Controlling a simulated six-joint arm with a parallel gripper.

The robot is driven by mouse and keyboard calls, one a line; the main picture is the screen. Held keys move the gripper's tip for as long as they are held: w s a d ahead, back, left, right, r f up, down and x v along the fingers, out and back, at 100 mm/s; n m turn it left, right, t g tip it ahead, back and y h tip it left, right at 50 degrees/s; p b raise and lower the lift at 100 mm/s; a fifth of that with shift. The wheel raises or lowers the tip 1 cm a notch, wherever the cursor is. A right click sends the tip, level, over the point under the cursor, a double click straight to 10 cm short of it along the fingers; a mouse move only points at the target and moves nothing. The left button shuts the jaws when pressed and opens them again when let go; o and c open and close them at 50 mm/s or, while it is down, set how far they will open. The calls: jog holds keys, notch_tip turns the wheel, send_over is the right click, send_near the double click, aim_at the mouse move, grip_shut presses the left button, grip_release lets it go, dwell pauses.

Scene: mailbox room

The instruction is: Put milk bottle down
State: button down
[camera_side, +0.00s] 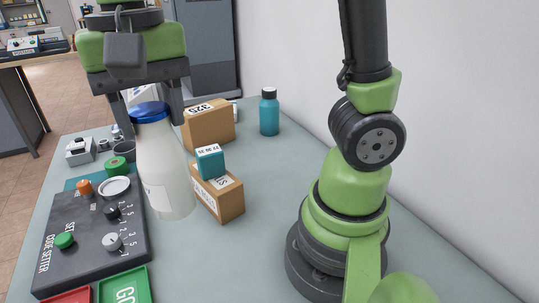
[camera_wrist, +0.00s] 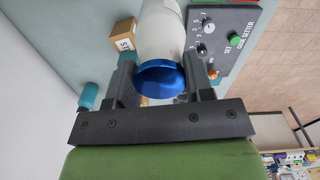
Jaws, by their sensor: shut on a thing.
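The milk bottle (camera_side: 163,172) is a translucent white bottle with a blue cap (camera_side: 149,112). My gripper (camera_side: 148,108) is shut on the bottle near its cap, with one dark finger on each side. In the wrist view the blue cap (camera_wrist: 160,78) sits between the fingers of my gripper (camera_wrist: 161,82), and the white body (camera_wrist: 160,32) extends away from them. The bottle looks upright in the side view, between the code setter panel and a small cardboard box. I cannot tell whether its base touches the table.
The dark code setter panel (camera_side: 90,240) with knobs lies left of the bottle. A cardboard box (camera_side: 220,198) with a teal block (camera_side: 210,162) stands close right; a larger box (camera_side: 208,124) and a teal bottle (camera_side: 269,112) are behind.

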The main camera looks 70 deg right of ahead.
jog(key=w+d+m, duration=0.4)
jog(key=w+d, duration=0.2)
jog(key=d, duration=0.4)
jog(key=s+d+m, duration=0.3)
jog(key=d+m, duration=0.5)
jog(key=d, duration=1.4)
jog(key=s+d+f+m, duration=0.25)
jog(key=s+d, duration=0.25)
jog(key=d, duration=0.3)
notch_tip(320, 180, down, 13)
jog(key=shift+w+a, duration=0.2)
jog(key=shift+a, duration=0.05)
jog(key=shift+f+m, duration=0.15)
jog(key=shift+m, duration=0.1)
jog(key=c, duration=0.5)
grip_release()
jog(key=shift+f, duration=0.1)
